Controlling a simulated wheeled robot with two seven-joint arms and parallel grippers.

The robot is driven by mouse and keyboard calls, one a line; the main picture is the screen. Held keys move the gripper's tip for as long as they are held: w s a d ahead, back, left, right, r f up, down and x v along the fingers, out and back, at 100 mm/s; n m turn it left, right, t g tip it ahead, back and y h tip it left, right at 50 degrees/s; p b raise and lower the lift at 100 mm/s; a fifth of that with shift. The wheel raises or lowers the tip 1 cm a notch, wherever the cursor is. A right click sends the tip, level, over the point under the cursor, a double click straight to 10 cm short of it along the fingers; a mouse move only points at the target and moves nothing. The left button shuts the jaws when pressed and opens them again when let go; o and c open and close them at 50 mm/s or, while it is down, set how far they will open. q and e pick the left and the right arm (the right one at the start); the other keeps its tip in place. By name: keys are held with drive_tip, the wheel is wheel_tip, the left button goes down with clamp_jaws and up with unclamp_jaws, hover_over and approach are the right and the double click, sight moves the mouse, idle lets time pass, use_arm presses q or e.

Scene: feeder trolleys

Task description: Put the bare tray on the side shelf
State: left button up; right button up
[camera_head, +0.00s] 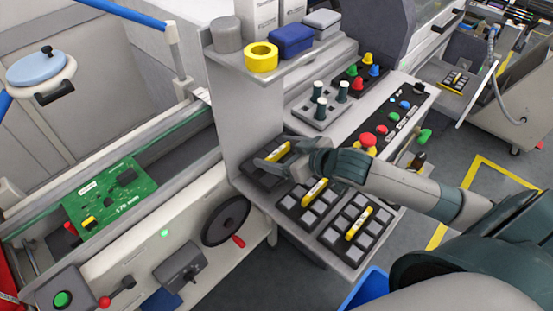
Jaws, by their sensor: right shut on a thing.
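My right gripper (283,157) reaches in from the right and is shut on the yellow handle of the bare tray (258,178). This tray is dark, with no grey blocks visible on it. It is at the upper left end of the grey side shelf (338,262); I cannot tell whether it rests on the shelf or hangs just above it. The gripper and wrist hide part of the tray. Two trays with grey blocks and yellow handles, a middle tray (307,205) and a right tray (352,233), stand beside it on the shelf. My left gripper is not in view.
An upper shelf (277,66) above the bare tray holds a yellow roll (261,57), a grey cylinder and bins. A control panel with a red button (368,139) lies behind my right wrist. A green circuit board (108,197) is on the machine at left. A blue bin (369,288) stands below.

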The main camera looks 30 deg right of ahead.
sight(279, 160)
wheel_tip(279, 160, down, 3)
drive_tip(key=shift+r+p, duration=0.1)
drive_tip(key=shift+p, duration=0.35)
drive_tip(key=shift+w+f, duration=0.15)
drive_tip(key=shift+f, duration=0.25)
drive_tip(key=shift+f, duration=0.15)
drive_tip(key=o, duration=1.3)
